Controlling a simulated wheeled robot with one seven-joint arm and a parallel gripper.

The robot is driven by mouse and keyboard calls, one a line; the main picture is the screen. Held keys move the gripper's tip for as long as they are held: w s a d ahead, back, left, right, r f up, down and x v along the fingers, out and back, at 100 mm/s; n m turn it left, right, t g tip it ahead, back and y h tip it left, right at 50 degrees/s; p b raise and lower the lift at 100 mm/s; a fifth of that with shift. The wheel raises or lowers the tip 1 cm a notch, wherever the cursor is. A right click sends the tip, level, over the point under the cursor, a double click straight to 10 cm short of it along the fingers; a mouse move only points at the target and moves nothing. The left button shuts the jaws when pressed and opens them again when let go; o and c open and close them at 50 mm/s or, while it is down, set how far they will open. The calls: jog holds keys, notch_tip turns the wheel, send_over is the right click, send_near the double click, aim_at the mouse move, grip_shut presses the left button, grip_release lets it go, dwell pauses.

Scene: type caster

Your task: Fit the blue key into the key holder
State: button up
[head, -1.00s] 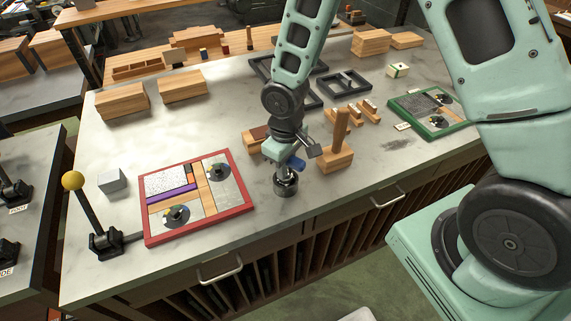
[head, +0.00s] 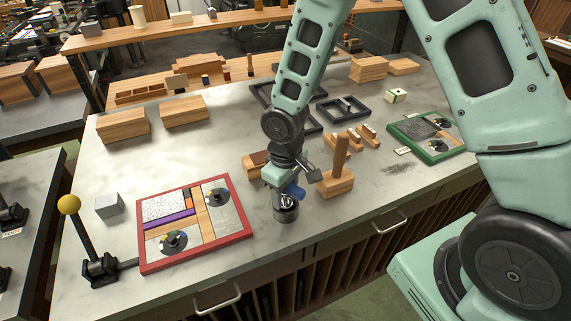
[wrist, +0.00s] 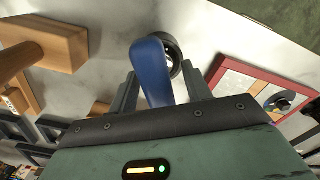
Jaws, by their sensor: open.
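The blue key (wrist: 153,72) lies between my gripper's two fingers in the wrist view, its far end at a round metal ring. It also shows as a blue shape in the head view (head: 294,191). The round metal cylinder (head: 286,211), which looks like the key holder, stands on the bench near the front edge; its rim shows in the wrist view (wrist: 174,55). The key's tip is hidden, so I cannot tell how deep it sits. My gripper (wrist: 160,82) is open around the key, with a finger on each side.
A red-framed board (head: 249,214) lies left of the cylinder, with a yellow-knobbed lever (head: 85,232) beyond it. A wooden block with an upright post (head: 337,180) stands close on the right. A green-framed board (head: 428,154) is farther right.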

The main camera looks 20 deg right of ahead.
notch_tip(320, 180, up, 16)
jog(key=b, duration=0.1)
jog(key=shift+r, duration=0.25)
dwell(0.4)
jog(key=s+a+n+b, duration=0.1)
jog(key=s+a, duration=0.2)
jog(key=s, duration=0.7)
jog(key=s+a+f+b, duration=0.1)
jog(key=s+a, duration=0.2)
jog(key=s, duration=0.7)
jog(key=shift+a+n+y, duration=0.15)
jog(key=shift+n+y, duration=0.15)
jog(key=shift+n, duration=0.1)
jog(key=shift+f, duration=0.1)
